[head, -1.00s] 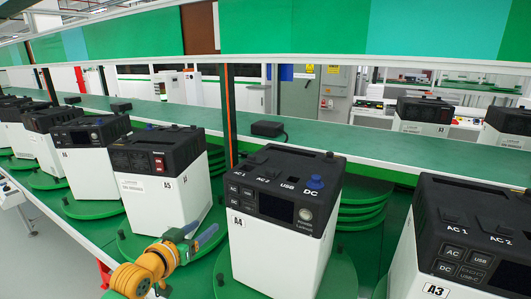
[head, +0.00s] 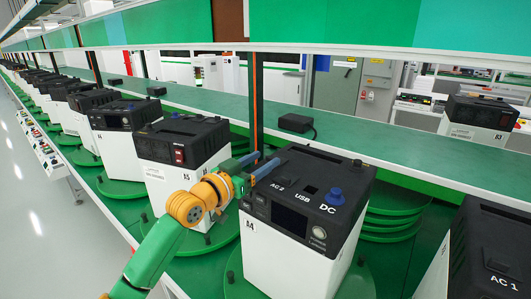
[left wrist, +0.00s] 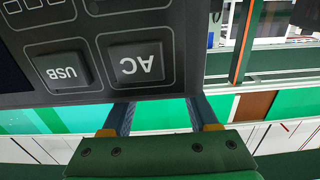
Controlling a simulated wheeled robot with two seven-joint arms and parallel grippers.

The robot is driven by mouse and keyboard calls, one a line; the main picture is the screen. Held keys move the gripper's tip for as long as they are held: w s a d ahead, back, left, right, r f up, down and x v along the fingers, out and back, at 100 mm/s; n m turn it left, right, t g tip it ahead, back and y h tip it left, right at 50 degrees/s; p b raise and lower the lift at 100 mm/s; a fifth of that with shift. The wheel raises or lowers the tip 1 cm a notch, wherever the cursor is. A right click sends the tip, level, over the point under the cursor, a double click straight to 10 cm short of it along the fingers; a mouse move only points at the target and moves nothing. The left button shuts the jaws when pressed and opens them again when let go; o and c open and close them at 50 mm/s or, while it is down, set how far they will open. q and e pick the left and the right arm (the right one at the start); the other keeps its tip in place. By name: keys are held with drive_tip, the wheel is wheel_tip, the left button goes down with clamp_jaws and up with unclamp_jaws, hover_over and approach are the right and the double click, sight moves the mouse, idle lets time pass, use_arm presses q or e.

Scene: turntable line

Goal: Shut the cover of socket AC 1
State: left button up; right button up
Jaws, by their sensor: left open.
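The box marked A4 (head: 285,225) is white with a black top, standing on a green turntable. Its top shows the AC 2 label, a USB port and a blue DC knob (head: 333,196). Its AC 1 socket and cover are hidden behind my left gripper. My left gripper (head: 262,164) is open and empty, its blue fingers at the left edge of the A4 top; contact cannot be told. In the left wrist view, the fingers (left wrist: 160,108) reach up by the black panel with its AC button (left wrist: 138,66) and USB button (left wrist: 63,72), upside down. My right gripper is not in view.
Box A5 (head: 182,150) stands close on the left, with a row of similar boxes beyond. Another box (head: 490,250) with an AC 1 label is cut off at the right. A small black block (head: 295,123) lies on the green shelf behind.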

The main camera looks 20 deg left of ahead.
use_arm(q)
drive_tip(key=shift+f+x, duration=0.2)
drive_tip(key=shift+x, duration=0.9)
drive_tip(key=shift+s+a, duration=0.1)
drive_tip(key=shift+s+r, duration=0.1)
clamp_jaws()
idle(0.4)
